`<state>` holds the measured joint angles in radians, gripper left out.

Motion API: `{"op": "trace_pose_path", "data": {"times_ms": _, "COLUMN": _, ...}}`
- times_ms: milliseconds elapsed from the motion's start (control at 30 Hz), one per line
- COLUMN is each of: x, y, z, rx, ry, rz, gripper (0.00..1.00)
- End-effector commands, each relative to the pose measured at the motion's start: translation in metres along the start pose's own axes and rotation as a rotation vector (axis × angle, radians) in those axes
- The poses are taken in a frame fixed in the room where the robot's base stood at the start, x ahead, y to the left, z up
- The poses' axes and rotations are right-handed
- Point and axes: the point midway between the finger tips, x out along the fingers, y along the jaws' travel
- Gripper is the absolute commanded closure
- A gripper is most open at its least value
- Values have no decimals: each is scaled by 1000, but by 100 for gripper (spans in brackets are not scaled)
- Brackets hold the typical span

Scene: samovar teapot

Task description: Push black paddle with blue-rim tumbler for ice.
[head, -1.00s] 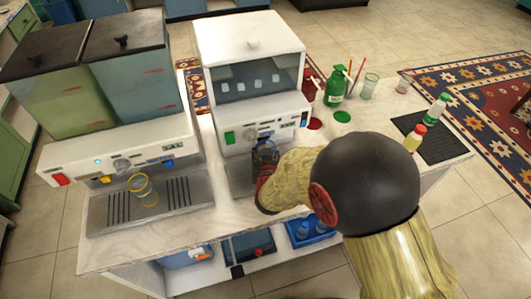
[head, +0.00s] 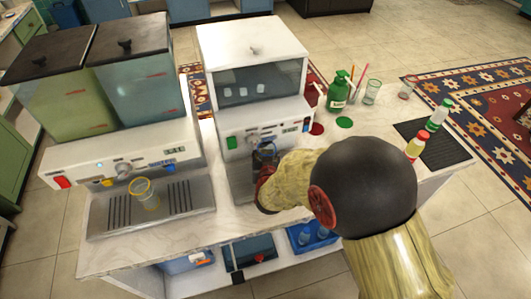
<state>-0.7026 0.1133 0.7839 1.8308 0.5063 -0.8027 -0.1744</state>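The blue-rim tumbler (head: 265,151) is under the front of the white ice machine (head: 251,42), at its dispensing spot. My gripper (head: 264,176) is around the tumbler and holds it there. My own arm hides much of the fingers and of the tumbler's lower part. The black paddle cannot be made out behind the tumbler, so contact with it cannot be seen. A few ice cubes (head: 244,89) show behind the machine's window. Whether ice is in the tumbler cannot be told.
A two-tank drink machine (head: 125,150) stands left, with a yellow-rim glass (head: 145,194) on its drip tray. A green pump bottle (head: 338,94), glasses (head: 371,92) and red- and green-capped bottles (head: 417,145) stand right, near a black mat (head: 447,149).

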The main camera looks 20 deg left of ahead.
Motion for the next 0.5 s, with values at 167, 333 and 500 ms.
{"op": "trace_pose_path", "data": {"times_ms": 167, "x": 2, "y": -1, "z": -2, "rx": 0, "ry": 2, "rz": 0, "gripper": 96}}
{"op": "trace_pose_path", "data": {"times_ms": 333, "x": -1, "y": 0, "z": -1, "rx": 0, "ry": 1, "rz": 0, "gripper": 96}}
{"op": "trace_pose_path", "data": {"times_ms": 500, "x": -9, "y": 2, "z": 3, "rx": -1, "ry": 1, "rz": 0, "gripper": 96}}
